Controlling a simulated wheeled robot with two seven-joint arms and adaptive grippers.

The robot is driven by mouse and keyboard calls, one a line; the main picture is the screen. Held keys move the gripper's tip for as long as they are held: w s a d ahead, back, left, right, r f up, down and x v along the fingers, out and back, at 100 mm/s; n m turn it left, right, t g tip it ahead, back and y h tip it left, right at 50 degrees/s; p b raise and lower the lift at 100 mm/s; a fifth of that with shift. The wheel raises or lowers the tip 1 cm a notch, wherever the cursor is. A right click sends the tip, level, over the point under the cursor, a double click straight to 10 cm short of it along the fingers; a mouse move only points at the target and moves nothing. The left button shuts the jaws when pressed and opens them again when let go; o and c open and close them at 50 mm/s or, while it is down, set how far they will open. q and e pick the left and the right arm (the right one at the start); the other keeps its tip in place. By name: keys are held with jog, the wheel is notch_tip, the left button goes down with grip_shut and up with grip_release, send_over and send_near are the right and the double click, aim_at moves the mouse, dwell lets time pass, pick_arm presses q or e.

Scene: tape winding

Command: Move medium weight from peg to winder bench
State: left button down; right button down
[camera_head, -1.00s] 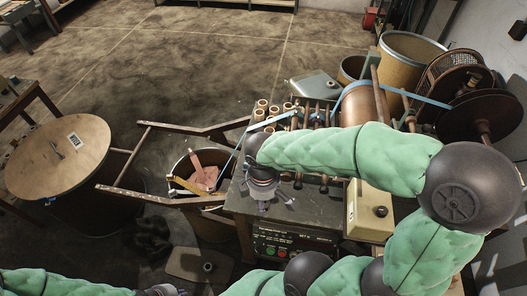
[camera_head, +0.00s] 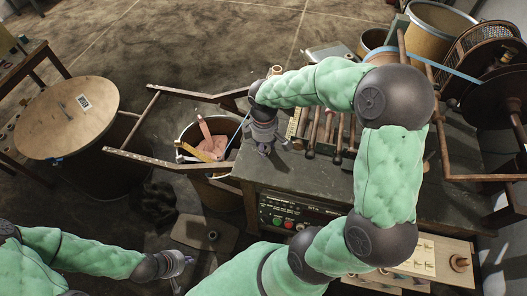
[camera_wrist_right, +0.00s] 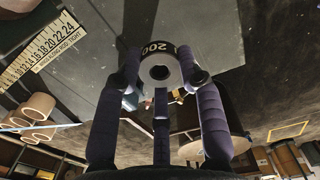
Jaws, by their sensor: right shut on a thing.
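My right gripper (camera_head: 265,142) is over the near left corner of the dark-topped winder bench (camera_head: 262,174) in the head view. In the right wrist view it (camera_wrist_right: 160,78) is shut on a round, pale-rimmed weight (camera_wrist_right: 176,70) with a dark hole and "200" on its black label. The weight cannot be made out clearly in the head view. Whether it touches the bench top cannot be told. My left gripper (camera_head: 176,264) is low at the lower left of the head view, clear of the bench; its fingers are too small to read.
A round wooden lid (camera_head: 65,115) is farther left. A pegged tray (camera_head: 425,255) shows lower right.

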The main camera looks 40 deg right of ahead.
jog(key=shift+w+d+f+b, duration=0.15)
jog(key=shift+f+b, duration=0.1)
jog(key=shift+f, duration=0.45)
jog(key=shift+w+f+b, duration=0.1)
jog(key=shift+f+b, duration=0.15)
jog(key=shift+f, duration=0.4)
jog(key=shift+w+d+f+b, duration=0.15)
jog(key=shift+f+b, duration=0.1)
jog(key=shift+f, duration=0.45)
jog(key=shift+a, duration=0.1)
jog(key=shift+f, duration=0.1)
jog(key=c, duration=0.8)
grip_release()
jog(key=shift+o, duration=0.2)
notch_tip(320, 180, up, 12)
jog(key=p, duration=0.4)
